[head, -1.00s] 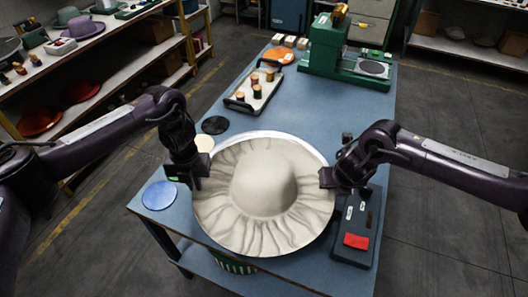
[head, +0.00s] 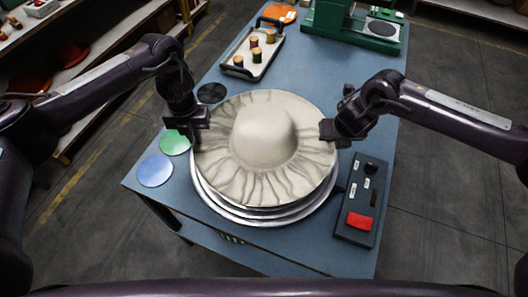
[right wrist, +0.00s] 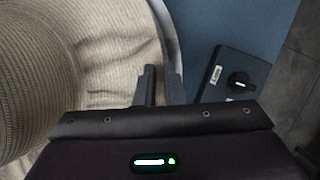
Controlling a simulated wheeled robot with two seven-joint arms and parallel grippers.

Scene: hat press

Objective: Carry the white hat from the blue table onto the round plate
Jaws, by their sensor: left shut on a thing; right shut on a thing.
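The white hat (head: 262,135), cream with a wide wrinkled brim, is level over a stack of silver-rimmed round discs (head: 268,217) on the blue table (head: 300,75). The discs' rims show below its near edge. My left gripper (head: 203,122) is shut on the left edge of the brim. My right gripper (head: 329,131) is shut on the right edge; its fingers (right wrist: 158,88) show at the brim in the right wrist view. A grey round plate (head: 384,28) is on the base of the green press (head: 352,34) at the far right, with nothing on it.
A control box (head: 361,200) with a red button lies right of the hat. Green (head: 174,143), blue (head: 155,171) and black (head: 211,93) discs lie at left. A tray (head: 255,48) with spools stands further back. The table between tray and press is clear.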

